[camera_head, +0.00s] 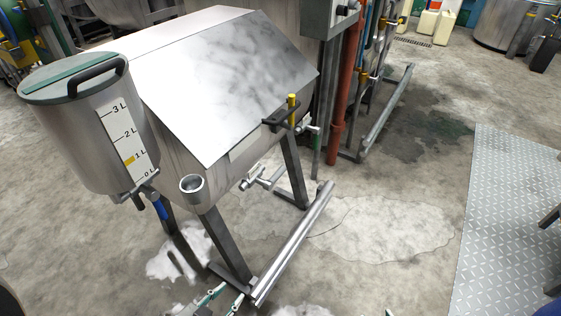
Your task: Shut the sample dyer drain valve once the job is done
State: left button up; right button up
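The sample dyer (220,85) appears to be the steel box with a sloped lid, standing on dark legs. A small steel valve fitting (262,178) sticks out low on its front. An upright yellow handle (292,106) stands by a black lid handle at its right corner, with another small fitting below. I cannot tell from labels which is the drain valve. My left gripper (232,291) is at the bottom edge, below the dyer's front leg; its two teal-tipped fingers are apart, with nothing seen between them. A tiny tip at the bottom edge may be my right gripper; its state is unclear.
A graduated steel tank (85,140) with a blue-handled valve (160,208) hangs at the dyer's left. A low steel rail (293,245) runs before the legs. Wet patches mark the floor. A tread-plate walkway (510,215) lies at right; the floor between is clear.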

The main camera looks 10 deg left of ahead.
aim_at(268, 184)
jog(key=i+l+u, duration=0.15)
jog(key=l, duration=0.2)
jog(key=i+l+u, duration=0.1)
jog(key=l, duration=0.25)
jog(key=i+l+u, duration=0.15)
jog(key=l, duration=0.25)
jog(key=i+l+u, duration=0.1)
jog(key=i+l, duration=0.15)
jog(key=l, duration=0.15)
jog(key=i+l+u, duration=0.15)
jog(key=l, duration=0.25)
jog(key=l+u, duration=0.1)
jog(key=l, duration=0.3)
jog(key=i, duration=0.05)
